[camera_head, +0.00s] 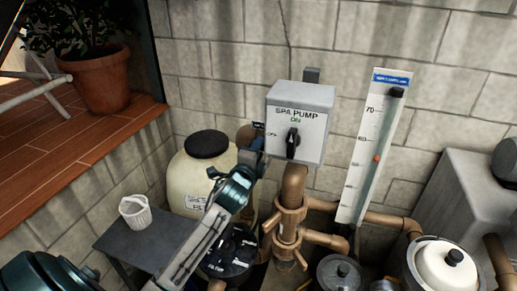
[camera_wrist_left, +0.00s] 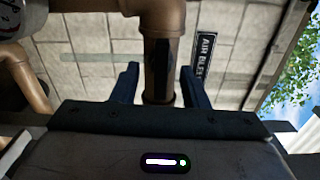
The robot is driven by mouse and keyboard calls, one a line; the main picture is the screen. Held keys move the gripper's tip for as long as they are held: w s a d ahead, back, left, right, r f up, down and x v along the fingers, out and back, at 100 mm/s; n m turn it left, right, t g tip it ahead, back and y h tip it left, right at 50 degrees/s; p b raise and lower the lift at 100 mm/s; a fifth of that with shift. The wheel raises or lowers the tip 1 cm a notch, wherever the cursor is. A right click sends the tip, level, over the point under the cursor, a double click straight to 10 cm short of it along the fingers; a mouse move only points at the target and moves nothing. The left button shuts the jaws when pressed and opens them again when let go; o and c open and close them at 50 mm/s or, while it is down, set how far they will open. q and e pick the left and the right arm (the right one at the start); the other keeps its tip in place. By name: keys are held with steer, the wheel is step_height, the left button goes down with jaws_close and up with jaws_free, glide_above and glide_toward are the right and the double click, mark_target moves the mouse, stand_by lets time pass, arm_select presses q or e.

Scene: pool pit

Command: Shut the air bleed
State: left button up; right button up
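The air bleed sign (camera_wrist_left: 203,54), a dark plate with white letters, hangs right of a brown pipe in the left wrist view. The pipe (camera_wrist_left: 160,18) runs down the middle of that view and has a dark bar (camera_wrist_left: 160,62) along it; I cannot tell for sure that this bar is the bleed handle. My left gripper (camera_wrist_left: 158,86) is open, one dark finger on each side of the pipe's lower part, with narrow gaps. In the head view my left gripper (camera_head: 254,152) is just left of the grey spa pump box and hides most of the pipework behind it. My right gripper is not in view.
The spa pump box (camera_head: 300,112) has a black knob. A flow gauge (camera_head: 372,150) stands right of it. A cream tank (camera_head: 190,172), a black-lidded filter (camera_head: 233,250), brown pipes (camera_head: 288,218) and a white-lidded pot (camera_head: 445,265) crowd the pit. A white basket (camera_head: 135,212) sits left.

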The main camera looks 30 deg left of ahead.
arm_select(q)
steer(key=shift+s, duration=0.1)
stand_by(0.3)
steer(key=v, duration=0.7)
stand_by(0.4)
